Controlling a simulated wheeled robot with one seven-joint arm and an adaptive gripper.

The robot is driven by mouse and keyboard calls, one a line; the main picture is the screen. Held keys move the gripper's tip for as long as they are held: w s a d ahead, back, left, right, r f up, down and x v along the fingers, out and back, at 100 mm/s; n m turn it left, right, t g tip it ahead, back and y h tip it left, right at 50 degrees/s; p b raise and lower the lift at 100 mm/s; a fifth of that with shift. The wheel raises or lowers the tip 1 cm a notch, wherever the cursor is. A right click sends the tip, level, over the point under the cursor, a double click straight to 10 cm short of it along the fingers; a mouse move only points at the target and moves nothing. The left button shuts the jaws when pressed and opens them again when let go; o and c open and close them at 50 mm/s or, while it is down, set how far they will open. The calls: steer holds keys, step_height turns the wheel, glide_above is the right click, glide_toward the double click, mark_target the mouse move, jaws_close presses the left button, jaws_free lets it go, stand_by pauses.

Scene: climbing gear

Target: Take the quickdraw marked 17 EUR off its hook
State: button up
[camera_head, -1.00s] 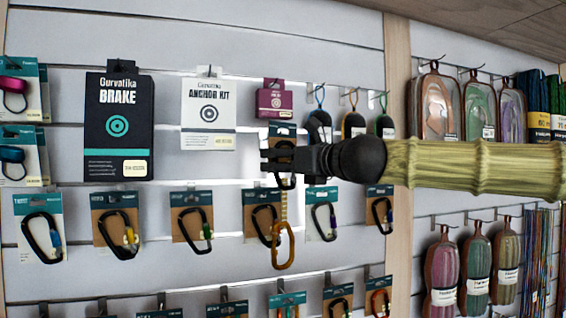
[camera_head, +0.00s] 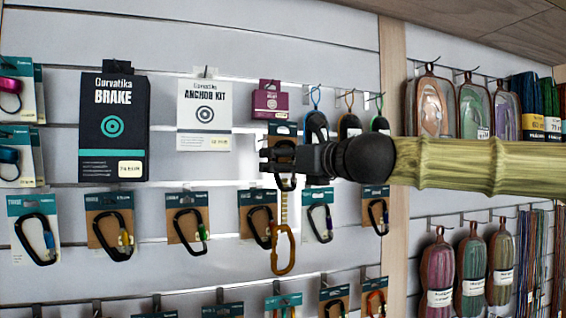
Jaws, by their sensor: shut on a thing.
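My gripper (camera_head: 272,160) points left in front of the slatted wall. It is shut on the upper part of a quickdraw, just below the small purple box. The quickdraw has a dark upper carabiner, a short yellow sling (camera_head: 284,206) and an orange lower carabiner (camera_head: 284,250) hanging down. The gripper covers part of its top. I cannot read a price on it, and its hook is hidden, so I cannot tell whether it is still on it.
Carded carabiners (camera_head: 187,219) hang in a row behind and beside the quickdraw. A black BRAKE box (camera_head: 113,105), an ANCHOR KIT box (camera_head: 204,110) and the purple box (camera_head: 270,101) hang above. Pouches (camera_head: 432,105) and ropes hang right of a wooden post (camera_head: 393,45).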

steer(key=shift+s+d, duration=0.25)
steer(key=shift+s, duration=0.45)
steer(key=shift+s+d, duration=0.2)
steer(key=shift+s, duration=0.45)
steer(key=shift+s, duration=0.1)
steer(key=w+d+f+m+t+h+b, duration=0.1)
steer(key=w+d+f+m+h, duration=0.2)
steer(key=f, duration=1.5)
steer(key=w+d+f+t+h+b, duration=0.15)
steer(key=w+d+f, duration=0.3)
steer(key=f, duration=1.25)
steer(key=w+d+f+m+t+h+b, duration=0.1)
steer(key=w+d+f+m+h+b, duration=0.2)
steer(key=f, duration=1.5)
steer(key=s+d+f+h, duration=0.1)
steer(key=s+f, duration=0.3)
steer(key=f, duration=0.6)
steer(key=s+d+f+h, duration=0.1)
steer(key=s+f, duration=0.3)
steer(key=f, duration=0.6)
steer(key=s+d+f+m+h+b, duration=0.1)
steer(key=s+d+f+b, duration=0.1)
steer(key=s+f, duration=1)
steer(key=s, duration=0.2)
steer(key=shift+s, duration=0.4)
